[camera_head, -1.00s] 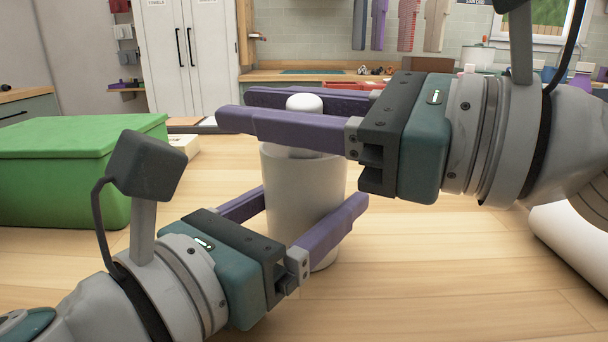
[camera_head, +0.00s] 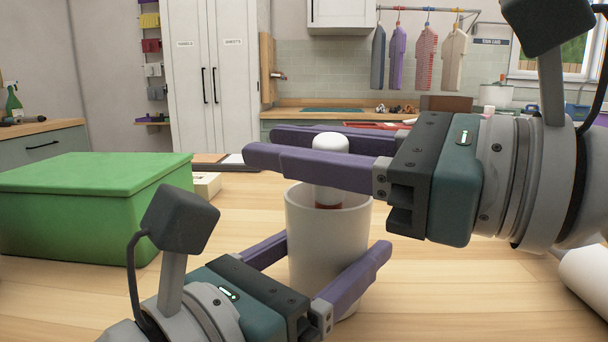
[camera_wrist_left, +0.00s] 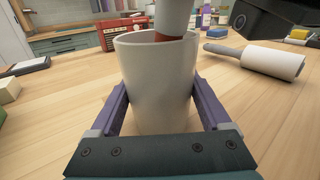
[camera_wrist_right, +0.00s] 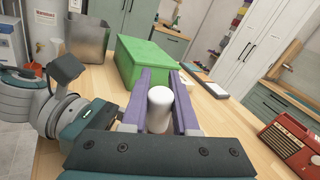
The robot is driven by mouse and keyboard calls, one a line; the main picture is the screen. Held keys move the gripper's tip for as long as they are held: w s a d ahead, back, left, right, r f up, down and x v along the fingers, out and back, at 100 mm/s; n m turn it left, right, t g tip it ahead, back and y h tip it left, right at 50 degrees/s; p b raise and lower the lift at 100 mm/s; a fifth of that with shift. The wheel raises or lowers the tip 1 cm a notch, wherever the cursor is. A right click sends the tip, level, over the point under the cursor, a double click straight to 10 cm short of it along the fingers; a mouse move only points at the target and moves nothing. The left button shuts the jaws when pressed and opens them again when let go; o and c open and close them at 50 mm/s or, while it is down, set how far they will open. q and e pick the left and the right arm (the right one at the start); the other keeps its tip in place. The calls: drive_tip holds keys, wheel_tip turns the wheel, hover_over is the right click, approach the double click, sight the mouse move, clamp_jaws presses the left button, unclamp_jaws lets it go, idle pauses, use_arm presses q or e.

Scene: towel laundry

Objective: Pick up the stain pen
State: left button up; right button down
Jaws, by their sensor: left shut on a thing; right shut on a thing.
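The stain pen (camera_head: 330,160) has a white rounded top and a red part below it. It stands upright, its lower end hidden inside the pale cup (camera_head: 310,225). My right gripper (camera_head: 263,145) comes in from the right and is shut on the pen just above the cup's rim. The pen's white top also shows between its fingers in the right wrist view (camera_wrist_right: 160,103). My left gripper (camera_head: 335,248) is shut around the cup, one finger on each side. In the left wrist view the cup (camera_wrist_left: 158,85) fills the space between the fingers, with the pen over its opening.
A green lidded box (camera_head: 90,185) stands on the wooden table at the left. A small pale box (camera_head: 205,186) lies beside it. A white lint roller (camera_wrist_left: 272,60) lies at the right. A red radio (camera_wrist_right: 292,138) shows in the right wrist view.

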wheel_tip(320, 180, up, 17)
idle(0.4)
use_arm(q)
drive_tip(key=o, duration=1.3)
drive_tip(key=v, duration=1.2)
